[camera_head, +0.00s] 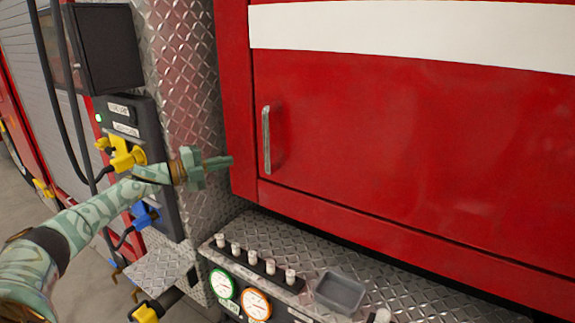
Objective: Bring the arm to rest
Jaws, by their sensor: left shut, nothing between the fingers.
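My left arm comes in from the lower left, and its green patterned gripper (222,162) points to the right, with the fingers shut and empty. The fingertips appear just left of the red cabinet door (400,150) and its silver handle (266,140). I cannot tell whether they touch the red frame. My right gripper is not in the picture.
A bumper panel holds several white-topped levers (254,257), a green-ringed gauge (222,283), an orange-ringed gauge (256,304) and a grey tray (340,292). Yellow (121,153) and blue (145,214) plugs sit on a black panel behind my arm.

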